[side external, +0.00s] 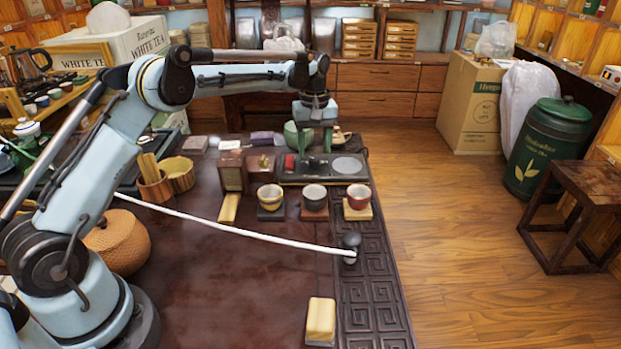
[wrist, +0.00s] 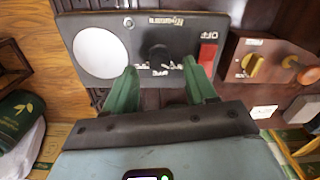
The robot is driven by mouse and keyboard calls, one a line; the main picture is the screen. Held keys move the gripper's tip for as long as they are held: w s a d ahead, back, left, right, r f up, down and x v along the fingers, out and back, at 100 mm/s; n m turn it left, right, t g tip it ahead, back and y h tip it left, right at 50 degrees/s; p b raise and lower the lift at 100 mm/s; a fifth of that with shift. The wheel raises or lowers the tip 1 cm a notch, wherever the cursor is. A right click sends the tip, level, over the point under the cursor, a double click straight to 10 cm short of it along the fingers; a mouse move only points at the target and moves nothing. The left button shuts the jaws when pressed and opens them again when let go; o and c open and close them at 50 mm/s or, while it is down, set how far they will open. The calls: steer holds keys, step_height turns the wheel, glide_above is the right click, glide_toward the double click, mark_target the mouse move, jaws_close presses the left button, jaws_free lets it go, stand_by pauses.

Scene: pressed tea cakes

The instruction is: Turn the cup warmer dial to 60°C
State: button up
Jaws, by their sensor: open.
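The cup warmer (side external: 318,180) is a dark flat panel at the back of the table. It has a round pale plate (wrist: 100,53), a red switch (wrist: 207,55) beside an OFF label, and printed marks around a black dial (wrist: 158,55). My gripper (side external: 312,149) points down over the warmer, and its green fingers also show in the wrist view (wrist: 160,70). It is open and empty, with one finger to each side of the dial in that view. I cannot tell the height gap or the dial's setting; its marks are partly hidden and too small to read.
A white cable (side external: 240,230) crosses the table. The front middle is mostly clear.

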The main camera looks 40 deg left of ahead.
mark_target(314, 159)
steer(key=shift+f, duration=1.5)
jaws_close()
steer(key=shift+m, duration=0.4)
steer(key=m, duration=0.5)
steer(key=shift+m, duration=0.3)
steer(key=m, duration=0.5)
steer(key=shift+m, duration=0.3)
